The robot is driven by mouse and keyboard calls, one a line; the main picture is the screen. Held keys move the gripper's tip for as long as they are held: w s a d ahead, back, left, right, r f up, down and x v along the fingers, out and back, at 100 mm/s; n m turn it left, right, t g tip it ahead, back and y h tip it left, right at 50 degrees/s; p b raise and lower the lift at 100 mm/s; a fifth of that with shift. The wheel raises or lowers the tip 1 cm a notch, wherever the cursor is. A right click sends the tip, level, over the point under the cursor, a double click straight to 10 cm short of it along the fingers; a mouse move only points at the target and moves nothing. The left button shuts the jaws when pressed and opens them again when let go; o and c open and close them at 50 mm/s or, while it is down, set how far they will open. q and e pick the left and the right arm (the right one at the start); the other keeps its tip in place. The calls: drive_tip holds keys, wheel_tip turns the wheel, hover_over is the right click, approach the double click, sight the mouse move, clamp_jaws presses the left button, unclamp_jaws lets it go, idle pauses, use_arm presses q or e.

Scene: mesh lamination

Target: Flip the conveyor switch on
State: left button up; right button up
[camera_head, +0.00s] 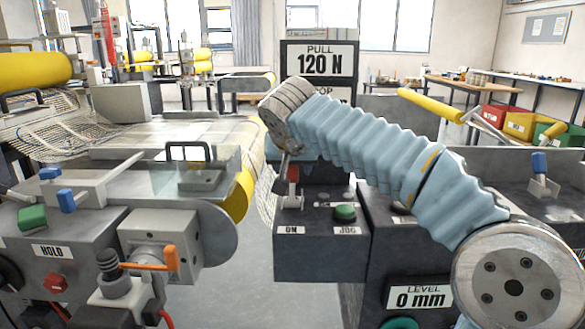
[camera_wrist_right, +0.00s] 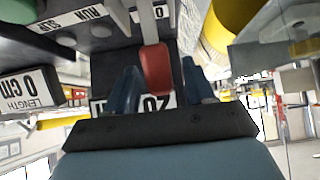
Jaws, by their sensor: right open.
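The conveyor switch is a red-capped lever (camera_head: 293,174) on a dark control box (camera_head: 320,256), above the ON label (camera_head: 290,230). In the right wrist view the red lever (camera_wrist_right: 155,62) appears between the two blue fingers of my right gripper (camera_wrist_right: 160,78), with a gap on each side. I cannot tell whether a finger touches the lever. My left gripper is out of view.
A green JOG button (camera_head: 345,213) sits right of the lever on the same box. A PULL 120 N sign (camera_head: 319,60) stands behind.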

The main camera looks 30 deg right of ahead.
drive_tip(key=shift+w+d+f, duration=0.2)
drive_tip(key=shift+w+f, duration=0.1)
drive_tip(key=shift+f, duration=0.1)
clamp_jaws()
